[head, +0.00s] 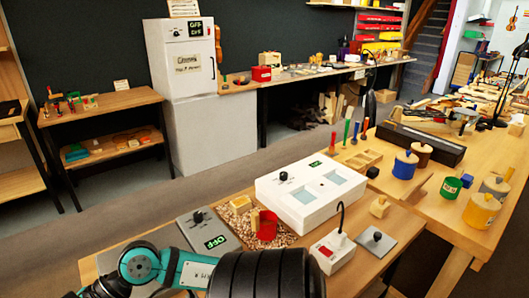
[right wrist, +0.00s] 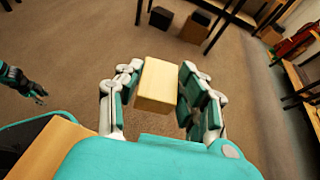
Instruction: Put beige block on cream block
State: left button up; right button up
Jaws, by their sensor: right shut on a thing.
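In the right wrist view my right gripper (right wrist: 155,85) is shut on a beige block (right wrist: 158,84), held between its two fingers above the floor. The block is plain and box-shaped. My right gripper does not show clearly in the head view. A dark gripper, likely my left one (right wrist: 38,96), shows small at the left of the right wrist view, apart from the block; its jaws are too small to read. In the head view a small cream-coloured block (head: 379,206) stands on the bench at the right of the white box; I cannot tell whether it is the cream block.
The near bench holds a white box with two windows (head: 310,192), a grey switch box (head: 210,232), a red cup (head: 267,226), a red-button box (head: 333,252) and a grey plate with a knob (head: 376,242). Colored canisters (head: 403,166) stand at the right.

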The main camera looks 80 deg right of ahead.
aim_at(240, 201)
jog(key=z, duration=2.2)
